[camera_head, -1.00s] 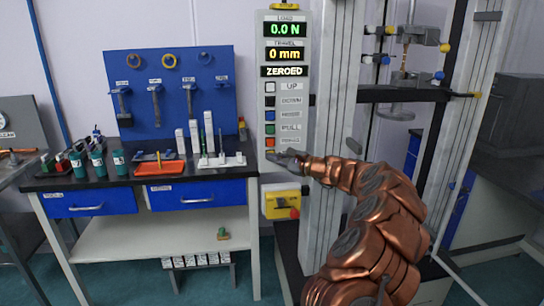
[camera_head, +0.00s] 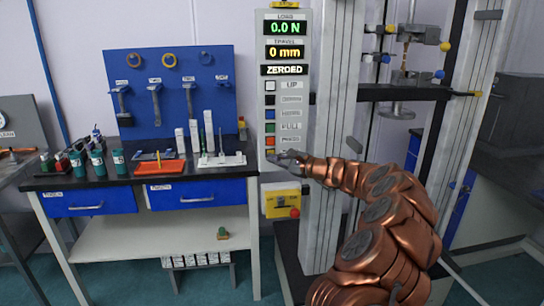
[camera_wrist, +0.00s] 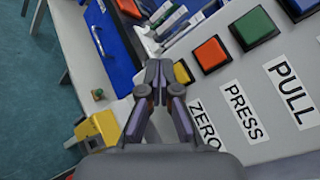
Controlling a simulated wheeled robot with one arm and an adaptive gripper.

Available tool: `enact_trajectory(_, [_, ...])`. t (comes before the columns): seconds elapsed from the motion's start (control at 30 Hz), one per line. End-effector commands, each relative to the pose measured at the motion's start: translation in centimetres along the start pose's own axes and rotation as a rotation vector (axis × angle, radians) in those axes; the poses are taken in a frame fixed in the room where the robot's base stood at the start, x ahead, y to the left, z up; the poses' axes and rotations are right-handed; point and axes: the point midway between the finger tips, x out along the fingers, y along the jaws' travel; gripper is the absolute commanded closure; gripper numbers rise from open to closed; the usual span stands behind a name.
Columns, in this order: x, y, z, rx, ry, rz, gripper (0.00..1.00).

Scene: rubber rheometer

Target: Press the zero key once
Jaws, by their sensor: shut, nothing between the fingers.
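The control panel (camera_head: 284,200) stands upright beside the machine column, with a vertical row of keys and labels. The zero key is yellow (camera_wrist: 182,73), the lowest in the row, beside the ZERO label (camera_wrist: 205,122). In the wrist view my gripper (camera_wrist: 157,66) is shut and empty, its tips beside the zero key and partly covering it. I cannot tell whether they touch it. In the head view my gripper (camera_head: 276,155) is at the panel's lower end and hides most of that key.
The orange PRESS key (camera_wrist: 209,54) and green PULL key (camera_wrist: 254,27) are close by. A yellow box with a red knob (camera_head: 282,201) is below the panel. A bench with an orange tray (camera_head: 160,167) stands to the left. The machine column (camera_head: 330,150) is at right.

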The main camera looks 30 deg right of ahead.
Motion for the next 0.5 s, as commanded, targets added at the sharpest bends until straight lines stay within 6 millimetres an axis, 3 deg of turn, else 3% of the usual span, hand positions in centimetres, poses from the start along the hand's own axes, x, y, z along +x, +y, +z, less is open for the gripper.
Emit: enact_trajectory(0.5, [-1.6, 1.3, 1.2, 0.001, -0.003, -0.001, 1.0])
